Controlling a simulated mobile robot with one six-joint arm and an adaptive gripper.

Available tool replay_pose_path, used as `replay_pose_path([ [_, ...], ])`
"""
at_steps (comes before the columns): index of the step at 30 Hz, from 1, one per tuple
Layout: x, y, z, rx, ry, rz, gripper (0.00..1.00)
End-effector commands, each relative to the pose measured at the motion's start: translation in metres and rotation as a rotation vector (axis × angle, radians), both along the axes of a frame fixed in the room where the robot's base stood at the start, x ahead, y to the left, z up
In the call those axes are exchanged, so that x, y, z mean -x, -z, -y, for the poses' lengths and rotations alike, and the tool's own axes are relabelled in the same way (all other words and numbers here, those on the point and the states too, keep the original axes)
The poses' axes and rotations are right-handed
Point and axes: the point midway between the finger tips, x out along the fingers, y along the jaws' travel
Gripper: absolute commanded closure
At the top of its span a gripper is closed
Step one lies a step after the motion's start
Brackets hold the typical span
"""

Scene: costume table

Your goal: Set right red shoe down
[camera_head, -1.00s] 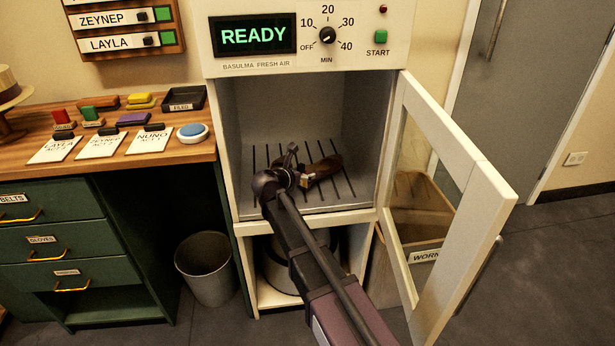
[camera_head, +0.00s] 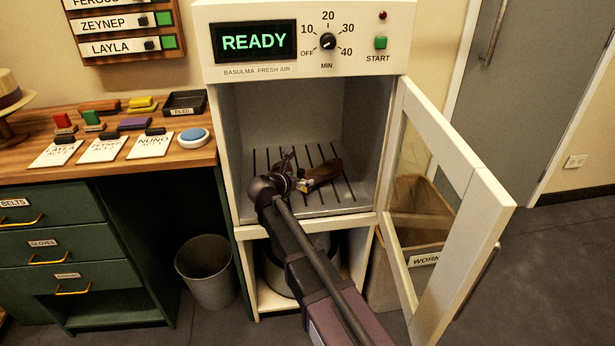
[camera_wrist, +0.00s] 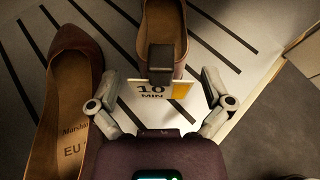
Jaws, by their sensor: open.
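Two dark reddish-brown shoes with tan insoles lie on the slatted floor of the open cabinet. In the wrist view one shoe (camera_wrist: 70,90) is at the left, and the other shoe (camera_wrist: 163,25) is in the middle with its heel towards me. A tag reading "10 MIN" (camera_wrist: 152,90) is at that heel under a dark clip (camera_wrist: 161,58). My gripper (camera_wrist: 160,84) is open, its fingers apart on both sides of the tag. In the head view my gripper (camera_head: 288,165) is inside the cabinet beside a shoe (camera_head: 322,173); the arm hides part of the shoes.
The cabinet (camera_head: 228,150) reads READY, and its glass door (camera_head: 455,190) stands open at the right. A desk (camera_head: 100,165) with cards and stamps is at the left. A bin (camera_head: 207,272) stands on the floor, and a "WORN" box (camera_head: 420,250) is behind the door.

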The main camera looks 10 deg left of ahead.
Motion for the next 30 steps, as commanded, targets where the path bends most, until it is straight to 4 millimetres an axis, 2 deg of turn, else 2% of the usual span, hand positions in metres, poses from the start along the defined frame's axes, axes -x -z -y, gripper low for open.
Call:
replay_pose_path([
  [15,0.066,-0.033,-0.033,0.000,-0.001,0.000,0.00],
  [21,0.080,-0.038,-0.040,0.000,0.000,0.000,0.00],
  [30,0.083,-0.038,-0.042,0.000,0.001,0.000,0.00],
])
